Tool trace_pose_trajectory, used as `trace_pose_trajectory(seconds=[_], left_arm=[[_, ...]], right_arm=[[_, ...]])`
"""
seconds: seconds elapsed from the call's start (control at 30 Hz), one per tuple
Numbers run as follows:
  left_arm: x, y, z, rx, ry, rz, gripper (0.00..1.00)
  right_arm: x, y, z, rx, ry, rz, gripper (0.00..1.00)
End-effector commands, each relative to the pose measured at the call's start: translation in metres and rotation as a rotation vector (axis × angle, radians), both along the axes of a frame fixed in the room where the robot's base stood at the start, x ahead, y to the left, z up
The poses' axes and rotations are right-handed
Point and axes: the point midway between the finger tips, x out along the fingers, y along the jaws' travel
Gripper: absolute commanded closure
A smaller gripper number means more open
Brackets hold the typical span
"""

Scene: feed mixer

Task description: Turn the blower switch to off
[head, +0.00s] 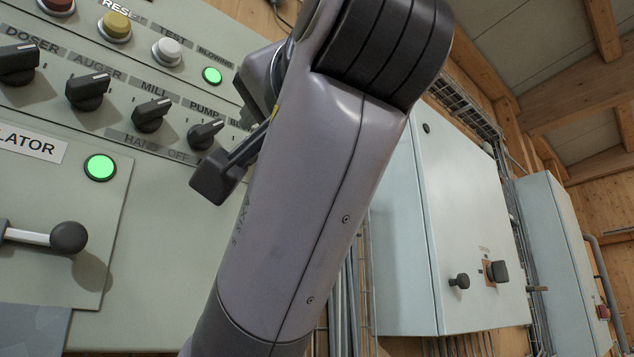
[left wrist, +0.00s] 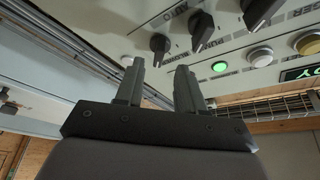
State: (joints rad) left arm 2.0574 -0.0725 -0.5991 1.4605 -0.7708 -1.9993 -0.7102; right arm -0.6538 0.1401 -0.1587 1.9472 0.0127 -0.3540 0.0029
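The blower switch is a dark rotary knob (left wrist: 160,45) on the pale panel. It shows in the left wrist view just beyond the gap between my fingertips, with no clear contact. Its exact pointer direction is hard to tell. My left gripper (left wrist: 159,77) is open and empty, with its two fingers apart and directed at the panel. In the head view a dark finger of my left gripper (head: 217,178) shows beside the pump knob (head: 205,134). There my arm hides the blower knob and most of its label. The green blowing lamp (head: 212,75) is lit.
Doser (head: 18,64), auger (head: 87,91) and mill (head: 151,114) knobs line the panel left of the pump knob. A ball-ended lever (head: 68,237) sticks out lower left, below a lit green lamp (head: 100,167). A grey cabinet (head: 450,240) stands right of my arm.

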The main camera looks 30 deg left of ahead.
Motion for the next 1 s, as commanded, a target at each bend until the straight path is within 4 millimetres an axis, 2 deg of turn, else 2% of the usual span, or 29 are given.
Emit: trace_pose_trajectory(seconds=[0.03, 0.3, 0.7, 0.73, 0.83, 1.0], left_arm=[[0.004, 0.007, 0.006, 0.0, 0.0, 0.004, 0.62], [0.024, 0.03, 0.013, -0.001, 0.001, 0.002, 0.62], [0.03, 0.036, 0.013, 0.001, 0.0, 0.0, 0.62], [0.03, 0.036, 0.013, 0.001, 0.0, 0.0, 0.68], [0.03, 0.036, 0.013, 0.001, 0.0, 0.0, 1.0], [0.03, 0.036, 0.013, 0.001, 0.0, -0.001, 1.0]], right_arm=[[0.0, 0.0, 0.008, 0.0, 0.001, 0.0, 1.0], [0.0, 0.0, 0.024, 0.001, -0.001, 0.001, 1.0], [0.002, 0.001, 0.027, 0.001, -0.007, 0.0, 1.0], [0.002, 0.001, 0.027, 0.001, -0.007, 0.0, 1.0], [0.003, 0.001, 0.027, 0.001, -0.007, 0.0, 1.0], [0.003, 0.001, 0.027, 0.001, -0.007, 0.0, 1.0]])
